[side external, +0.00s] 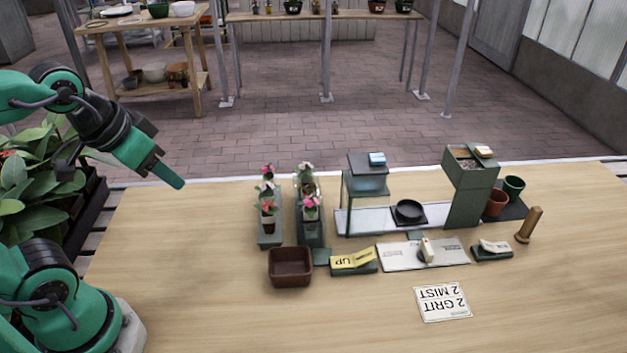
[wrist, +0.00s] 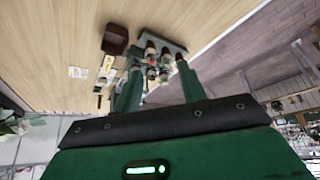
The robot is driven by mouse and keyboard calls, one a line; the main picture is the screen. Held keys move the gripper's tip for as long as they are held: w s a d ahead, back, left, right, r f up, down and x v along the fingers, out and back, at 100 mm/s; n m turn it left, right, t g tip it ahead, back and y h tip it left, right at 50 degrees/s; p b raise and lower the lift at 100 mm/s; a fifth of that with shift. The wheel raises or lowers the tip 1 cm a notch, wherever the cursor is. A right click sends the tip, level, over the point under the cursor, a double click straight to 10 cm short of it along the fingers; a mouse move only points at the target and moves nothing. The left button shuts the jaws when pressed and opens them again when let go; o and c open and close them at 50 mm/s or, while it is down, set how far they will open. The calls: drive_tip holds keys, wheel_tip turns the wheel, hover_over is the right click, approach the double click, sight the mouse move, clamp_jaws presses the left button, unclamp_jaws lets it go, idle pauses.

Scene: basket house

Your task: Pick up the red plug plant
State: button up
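A plant with a red-orange flower (side external: 267,207) stands upright in a small brown pot at the front of the left green rack (side external: 268,240). Behind it are plants with pink flowers (side external: 266,171). The right green rack (side external: 312,237) also holds potted plants, one with pink flowers (side external: 311,203) at its front. My gripper (side external: 173,179) hangs in the air left of the racks, above the table's left part, and touches nothing. In the wrist view, my gripper (wrist: 157,82) has its two fingers apart and empty. The potted plants show small beyond the fingertips; I cannot tell the red one there.
A brown square tub (side external: 290,267) stands in front of the racks; it also shows in the wrist view (wrist: 115,39). Right are a yellow card (side external: 353,259), a black dish (side external: 409,210), a green hopper (side external: 470,185) and a wooden peg (side external: 529,224). The table's left part is clear.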

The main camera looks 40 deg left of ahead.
drive_tip(key=shift+o, duration=0.8)
drive_tip(key=shift+w, duration=0.1)
drive_tip(key=m+g, duration=0.6)
drive_tip(key=m, duration=0.3)
hover_over(308, 184)
drive_tip(key=f, duration=0.8)
drive_tip(key=shift+a+f, duration=0.15)
drive_tip(key=shift+a, duration=0.05)
drive_tip(key=shift+d+f, duration=0.1)
drive_tip(key=shift+f, duration=0.1)
drive_tip(key=shift+f, duration=0.1)
